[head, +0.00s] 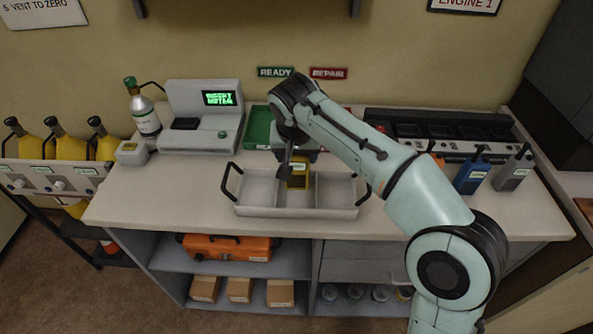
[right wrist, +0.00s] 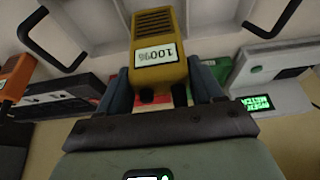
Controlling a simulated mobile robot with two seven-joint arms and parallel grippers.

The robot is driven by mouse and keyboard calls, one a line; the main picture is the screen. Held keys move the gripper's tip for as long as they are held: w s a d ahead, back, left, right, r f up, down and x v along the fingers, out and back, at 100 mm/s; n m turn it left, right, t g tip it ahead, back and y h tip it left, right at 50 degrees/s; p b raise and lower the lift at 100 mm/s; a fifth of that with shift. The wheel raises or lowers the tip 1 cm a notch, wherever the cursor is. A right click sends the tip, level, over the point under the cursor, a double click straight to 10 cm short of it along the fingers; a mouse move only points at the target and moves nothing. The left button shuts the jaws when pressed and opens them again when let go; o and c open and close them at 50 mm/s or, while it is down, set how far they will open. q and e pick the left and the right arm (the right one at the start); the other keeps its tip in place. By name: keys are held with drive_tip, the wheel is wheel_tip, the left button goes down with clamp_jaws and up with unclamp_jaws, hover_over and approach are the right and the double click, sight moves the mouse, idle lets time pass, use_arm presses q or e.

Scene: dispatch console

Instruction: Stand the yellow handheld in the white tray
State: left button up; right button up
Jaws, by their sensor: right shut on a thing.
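The yellow handheld (head: 299,179) is at the middle compartment of the white tray (head: 296,211), near its back wall. I cannot tell whether its lower end touches the tray floor. My right gripper (head: 291,162) is shut on it from above. In the right wrist view the handheld (right wrist: 159,45), with a label reading 100%, is between the two fingers of the right gripper (right wrist: 161,88). The tray's side compartments look empty. Its black handles stand at both ends. My left gripper is not in view.
Blue (head: 471,175) and grey (head: 514,170) handhelds stand at the right; an orange one is partly hidden by my arm. A black charger rack (head: 440,131) and a green mat (head: 257,127) lie behind. The scale-like device (head: 204,117) is at the back left. The front-left counter is clear.

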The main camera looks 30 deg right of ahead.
sight(297, 168)
drive_tip(key=shift+f+b, duration=0.5)
drive_tip(key=shift+f, duration=1.6)
drive_tip(key=shift+f, duration=0.1)
drive_tip(key=o, duration=0.8)
drive_tip(key=shift+f, duration=0.15)
drive_tip(key=o, duration=0.4)
drive_tip(key=shift+o, duration=0.2)
drive_tip(key=p+v, duration=0.2)
drive_tip(key=v, duration=1)
drive_tip(key=shift+r, duration=0.3)
drive_tip(key=shift+w+f, duration=0.1)
